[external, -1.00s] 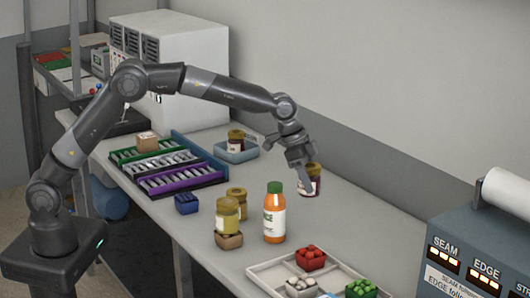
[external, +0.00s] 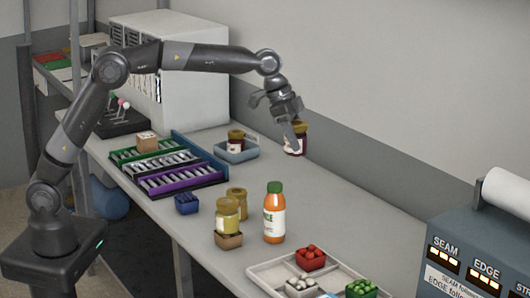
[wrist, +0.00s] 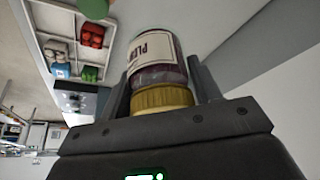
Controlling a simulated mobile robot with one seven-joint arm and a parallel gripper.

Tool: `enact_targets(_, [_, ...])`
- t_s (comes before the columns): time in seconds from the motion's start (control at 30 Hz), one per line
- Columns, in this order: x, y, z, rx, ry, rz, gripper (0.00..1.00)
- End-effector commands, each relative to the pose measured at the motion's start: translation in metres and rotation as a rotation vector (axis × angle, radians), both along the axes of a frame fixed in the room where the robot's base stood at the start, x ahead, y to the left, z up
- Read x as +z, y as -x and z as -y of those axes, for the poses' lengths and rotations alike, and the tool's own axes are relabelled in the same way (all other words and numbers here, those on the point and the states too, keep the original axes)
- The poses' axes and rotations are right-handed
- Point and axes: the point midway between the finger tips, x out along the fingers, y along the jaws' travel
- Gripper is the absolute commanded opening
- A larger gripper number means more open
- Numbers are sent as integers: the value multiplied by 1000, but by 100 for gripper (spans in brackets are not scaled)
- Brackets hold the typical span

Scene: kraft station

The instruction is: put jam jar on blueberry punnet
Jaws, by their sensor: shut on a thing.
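My gripper (external: 293,128) is shut on a jam jar (external: 298,143) with dark contents, a pale label and a gold lid, held above the back of the table. In the wrist view the jar (wrist: 155,62) sits between the two fingers of my gripper (wrist: 160,82), its lid towards the palm and part of a label reading "PLU" visible. The blueberry punnet (external: 187,204), small and dark blue, stands on the table beside the purple rack, left of and well apart from my gripper. Its top looks dark blue and uncovered.
A similar dark jar (external: 236,141) stands in a blue-grey tray (external: 243,156). A yellowish jar (external: 228,213) sits on a brown punnet (external: 229,240), near another jar (external: 239,194) and an orange bottle (external: 274,218). A divided tray (external: 262,274) holds several punnets. The back right table is clear.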

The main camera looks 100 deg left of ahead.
Motion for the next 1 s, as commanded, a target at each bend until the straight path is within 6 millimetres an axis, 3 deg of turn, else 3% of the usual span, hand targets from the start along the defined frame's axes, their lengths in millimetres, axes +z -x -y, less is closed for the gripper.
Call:
enact_targets(0.27, [20, 57, 6, 9, 4, 6, 23])
enact_targets(0.53, [28, 134, 20, 22, 5, 6, 23])
enact_targets(0.77, [24, 201, 35, 37, 6, 5, 23])
enact_targets(1.0, [8, 271, 53, 52, 0, 3, 23])
